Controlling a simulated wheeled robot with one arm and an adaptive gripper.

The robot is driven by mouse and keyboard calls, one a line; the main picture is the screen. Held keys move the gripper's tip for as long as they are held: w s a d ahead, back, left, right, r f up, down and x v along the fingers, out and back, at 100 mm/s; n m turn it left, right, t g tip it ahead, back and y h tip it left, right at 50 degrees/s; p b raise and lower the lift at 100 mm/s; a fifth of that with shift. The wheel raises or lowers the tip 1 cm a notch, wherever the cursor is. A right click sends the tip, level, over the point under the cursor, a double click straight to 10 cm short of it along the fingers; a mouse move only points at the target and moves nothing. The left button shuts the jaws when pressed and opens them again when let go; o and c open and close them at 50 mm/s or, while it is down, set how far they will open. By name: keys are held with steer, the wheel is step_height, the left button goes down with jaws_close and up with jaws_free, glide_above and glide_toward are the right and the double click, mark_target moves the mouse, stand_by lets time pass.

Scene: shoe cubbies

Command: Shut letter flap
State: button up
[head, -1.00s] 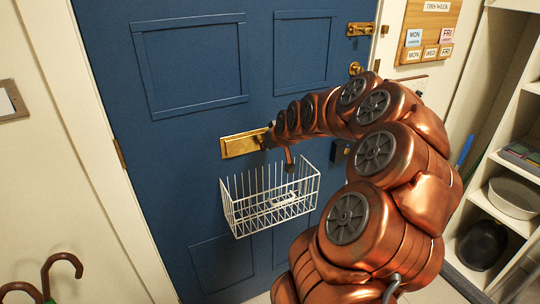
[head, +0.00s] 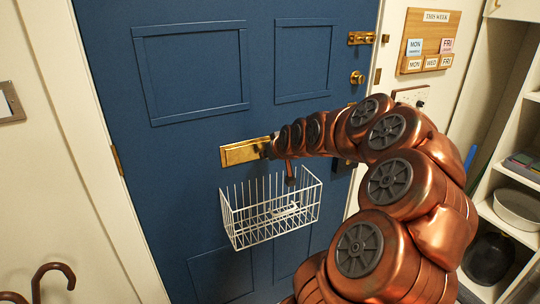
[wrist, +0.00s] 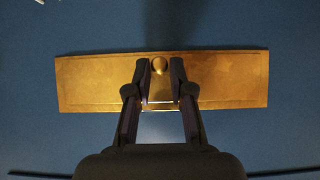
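The brass letter flap (head: 240,152) is on the blue door, above the wire basket. In the wrist view the flap (wrist: 90,85) fills the middle as a wide plate with a small round knob (wrist: 160,65) near its upper edge. My gripper (wrist: 161,72) is in front of it, fingers apart, with the knob showing between the fingertips. I cannot tell whether the fingers touch the knob or the plate. A dark shadow lies on the door above the plate; how far the flap stands open is unclear. In the head view my gripper (head: 271,149) is at the flap's right end, mostly hidden by my arm.
A white wire basket (head: 270,220) hangs on the door just below my gripper. A brass bolt (head: 361,38) and knob (head: 357,77) are at upper right. Shelves (head: 510,232) stand at the right; umbrella handles (head: 52,268) show at lower left.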

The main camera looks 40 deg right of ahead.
steer(key=o, duration=0.3)
steer(key=shift+f, duration=0.1)
steer(key=shift+s, duration=0.1)
steer(key=v, duration=1.2)
steer(key=shift+a, duration=0.15)
stand_by(0.4)
